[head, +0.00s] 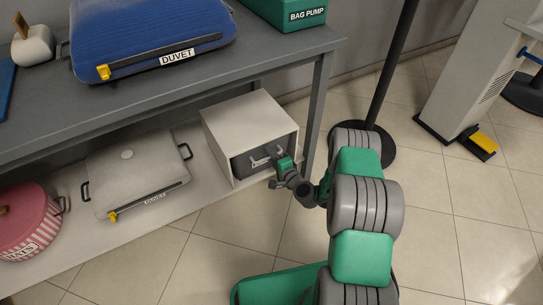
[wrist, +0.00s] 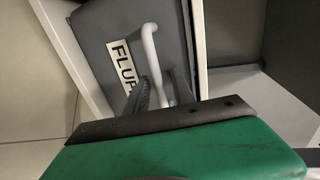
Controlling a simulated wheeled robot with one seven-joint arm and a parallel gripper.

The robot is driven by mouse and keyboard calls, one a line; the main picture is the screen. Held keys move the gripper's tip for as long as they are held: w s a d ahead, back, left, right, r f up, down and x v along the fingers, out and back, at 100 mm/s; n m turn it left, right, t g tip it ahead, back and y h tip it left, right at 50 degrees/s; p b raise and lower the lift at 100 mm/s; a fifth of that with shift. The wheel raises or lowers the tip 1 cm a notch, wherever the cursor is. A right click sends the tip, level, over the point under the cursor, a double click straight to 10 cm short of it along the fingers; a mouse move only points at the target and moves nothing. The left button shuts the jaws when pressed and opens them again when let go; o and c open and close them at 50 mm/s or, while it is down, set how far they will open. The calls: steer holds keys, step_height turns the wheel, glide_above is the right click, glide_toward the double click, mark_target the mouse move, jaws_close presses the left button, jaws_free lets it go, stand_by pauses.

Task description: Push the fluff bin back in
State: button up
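The fluff bin (head: 243,167) is a grey drawer with a pale bar handle, set in a white box-shaped housing (head: 247,120) on the lower shelf. In the wrist view its grey front (wrist: 107,28) fills the upper middle, with a partly hidden label reading "FLUF" (wrist: 121,55) and the white handle (wrist: 149,38). My gripper (head: 278,174) is right at the bin's front. In the wrist view its dark ribbed fingers (wrist: 160,92) stand apart, one on each side of the handle's lower part. I cannot tell whether they touch it. My green gripper body hides the bottom of the front.
The grey table top (head: 200,72) is above the housing, with a table leg (head: 318,110) close to its right. A grey case (head: 130,170) and a pink striped pot (head: 25,225) are on the lower shelf to the left. A black pole base (head: 376,150) stands behind my arm. Tiled floor is clear in front.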

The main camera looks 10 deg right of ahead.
steer(key=p+v, duration=0.2)
steer(key=v, duration=0.5)
steer(key=shift+s, duration=0.4)
steer(key=shift+d, duration=0.15)
